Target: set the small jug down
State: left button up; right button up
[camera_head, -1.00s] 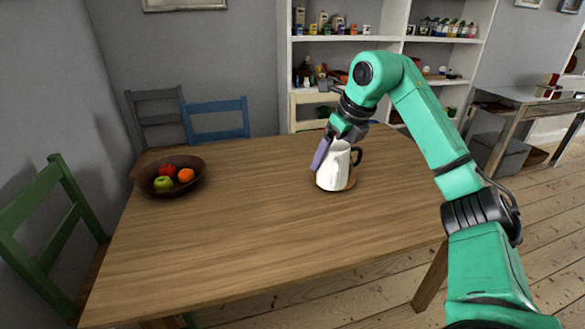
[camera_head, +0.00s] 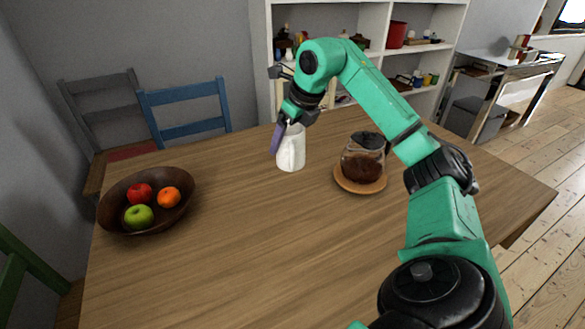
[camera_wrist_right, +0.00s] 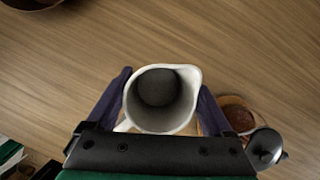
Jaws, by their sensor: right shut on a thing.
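The small white jug (camera_head: 291,152) is upright over the far middle part of the wooden table. My right gripper (camera_head: 284,134) is shut on the jug, its purple fingers on either side of the body. In the right wrist view I look down into the open mouth of the jug (camera_wrist_right: 158,88), which sits between the fingers of the right gripper (camera_wrist_right: 162,108); the inside looks empty and grey. I cannot tell whether the jug's base touches the tabletop. My left gripper is not in view.
A glass coffee pot (camera_head: 362,160) with dark contents stands on a round wooden trivet (camera_head: 345,184) right of the jug. A dark bowl (camera_head: 112,214) of fruit is at the left. The table (camera_head: 240,250) is clear between and in front. A blue chair (camera_head: 185,128) stands behind.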

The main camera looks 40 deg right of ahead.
aim_at(302, 147)
jog(key=f+b, duration=0.3)
jog(key=f, duration=0.9)
jog(key=shift+w+f, duration=0.2)
jog(key=shift+f, duration=0.1)
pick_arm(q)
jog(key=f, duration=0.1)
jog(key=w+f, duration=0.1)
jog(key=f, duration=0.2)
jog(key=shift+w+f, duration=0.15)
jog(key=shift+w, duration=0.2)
pick_arm(e)
jog(key=o, duration=1.4)
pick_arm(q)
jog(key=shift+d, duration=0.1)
pick_arm(e)
jog(key=shift+r, duration=0.3)
jog(key=v, duration=1.1)
jog(key=shift+s+r, duration=0.15)
jog(key=shift+r, duration=0.15)
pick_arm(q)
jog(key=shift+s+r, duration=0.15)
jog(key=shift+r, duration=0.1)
pick_arm(e)
jog(key=shift+f, duration=0.1)
